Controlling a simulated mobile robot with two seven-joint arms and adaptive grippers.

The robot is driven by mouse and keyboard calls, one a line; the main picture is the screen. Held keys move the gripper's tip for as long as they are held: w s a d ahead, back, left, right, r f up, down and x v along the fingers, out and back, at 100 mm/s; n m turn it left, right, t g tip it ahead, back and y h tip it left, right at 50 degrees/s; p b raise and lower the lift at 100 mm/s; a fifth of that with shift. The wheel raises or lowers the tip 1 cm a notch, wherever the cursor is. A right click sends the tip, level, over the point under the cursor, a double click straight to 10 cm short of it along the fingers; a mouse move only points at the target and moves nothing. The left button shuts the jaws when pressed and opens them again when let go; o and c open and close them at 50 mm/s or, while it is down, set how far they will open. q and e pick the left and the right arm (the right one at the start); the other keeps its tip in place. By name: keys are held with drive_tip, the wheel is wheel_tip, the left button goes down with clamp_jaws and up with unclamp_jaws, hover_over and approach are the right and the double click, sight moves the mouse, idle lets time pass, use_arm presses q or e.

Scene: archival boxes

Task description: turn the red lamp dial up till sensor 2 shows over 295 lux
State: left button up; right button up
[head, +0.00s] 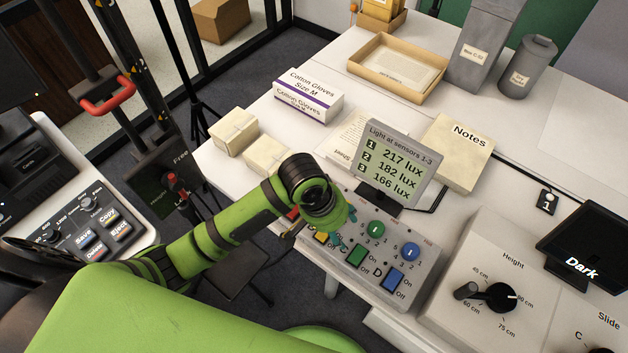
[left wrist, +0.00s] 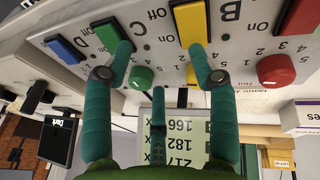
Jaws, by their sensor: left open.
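The red lamp dial (left wrist: 277,70) shows in the left wrist view, right of my fingers, on a grey panel (left wrist: 150,30). In the head view my arm hides it; a bit of red (head: 292,213) shows beside the arm. My left gripper (left wrist: 160,50) is open and empty, its teal fingers in front of the panel around the yellow and green controls, apart from the red dial. In the head view the gripper is mostly hidden behind its wrist. The display (head: 396,165) reads sensor 1 217 lux, sensor 2 182 lux, sensor 3 166 lux. My right gripper is not in view.
Also on the panel are a green dial (head: 376,229), a blue dial (head: 410,250), a red switch (left wrist: 300,17), a yellow switch (left wrist: 190,22), a green switch (head: 357,255) and a blue switch (head: 393,280). A height control box (head: 470,310) stands to the right. Glove boxes (head: 309,95) lie behind.

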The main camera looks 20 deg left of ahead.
use_arm(q)
drive_tip(key=w+a, duration=0.1)
drive_tip(key=w, duration=0.1)
drive_tip(key=w+a+r+n+y, duration=0.1)
drive_tip(key=w, duration=0.1)
drive_tip(key=w+a+r+n+g+y, duration=0.1)
drive_tip(key=w, duration=0.1)
drive_tip(key=shift+a, duration=0.2)
drive_tip(key=w+a+r+n, duration=0.1)
drive_tip(key=w+a+r+n+y, duration=0.1)
drive_tip(key=a, duration=0.1)
drive_tip(key=w+a+n, duration=0.1)
drive_tip(key=w+a, duration=0.1)
drive_tip(key=shift+w+a+r+g, duration=0.1)
drive_tip(key=shift+a+r+g, duration=0.05)
drive_tip(key=shift+r+g, duration=0.2)
drive_tip(key=shift+f, duration=0.1)
wheel_tip(320, 180, down, 7)
drive_tip(key=shift+r+p, duration=0.2)
drive_tip(key=shift+p, duration=0.25)
drive_tip(key=c, duration=1.1)
